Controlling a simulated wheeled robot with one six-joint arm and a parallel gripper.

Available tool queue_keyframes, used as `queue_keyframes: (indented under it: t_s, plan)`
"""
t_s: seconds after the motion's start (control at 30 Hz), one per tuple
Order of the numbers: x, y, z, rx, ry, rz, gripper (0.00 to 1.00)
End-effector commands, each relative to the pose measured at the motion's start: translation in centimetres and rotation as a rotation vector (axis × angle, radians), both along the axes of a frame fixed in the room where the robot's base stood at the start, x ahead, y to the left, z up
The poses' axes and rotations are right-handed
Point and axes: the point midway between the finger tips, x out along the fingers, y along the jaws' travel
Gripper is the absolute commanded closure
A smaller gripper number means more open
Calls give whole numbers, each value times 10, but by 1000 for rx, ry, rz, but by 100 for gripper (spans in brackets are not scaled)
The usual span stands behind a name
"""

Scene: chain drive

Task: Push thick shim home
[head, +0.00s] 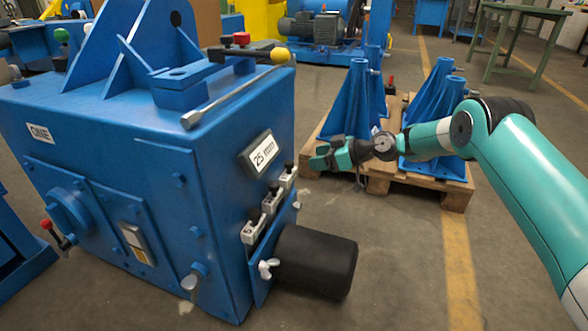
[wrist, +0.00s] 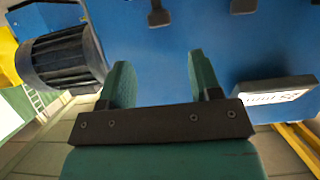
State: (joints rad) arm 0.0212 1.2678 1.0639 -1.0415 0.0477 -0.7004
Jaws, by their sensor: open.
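The blue machine (head: 205,160) has a row of three grey pieces with black knobs on its right side: a lower one (head: 250,232), a middle one (head: 271,200) and an upper one (head: 287,178). I cannot tell which, if any, is the thick shim. My gripper (head: 318,156) is open and empty, apart from the machine and to the right of the row. In the wrist view my two green fingers (wrist: 160,65) stand apart before the blue side. Two dark knob-like parts, one left (wrist: 158,16) and one right (wrist: 243,6), show at the top edge.
A black motor cylinder (head: 318,262) juts out below the row; it is at left in the wrist view (wrist: 62,60). A "25 mm" plate (head: 262,153) sits above the row. A pallet (head: 375,180) with blue brackets (head: 435,110) stands behind my gripper. Floor near the motor is clear.

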Motion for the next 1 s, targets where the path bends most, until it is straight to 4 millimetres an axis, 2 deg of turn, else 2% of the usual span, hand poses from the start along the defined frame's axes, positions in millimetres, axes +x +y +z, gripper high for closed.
queue_keyframes:
  t_s: [0.03, 0.3, 0.5, 0.83, 0.87, 1.0]
  plan:
    - [4, 12, -10, 0, -4, 5, 42]
    - [22, 56, -29, -1, -3, 3, 42]
    - [28, 69, -32, 0, -1, 0, 42]
    - [29, 72, -32, -1, 1, 0, 42]
    - [29, 71, -32, -1, 1, 0, 47]
    - [29, 71, -32, -1, 1, 0, 79]
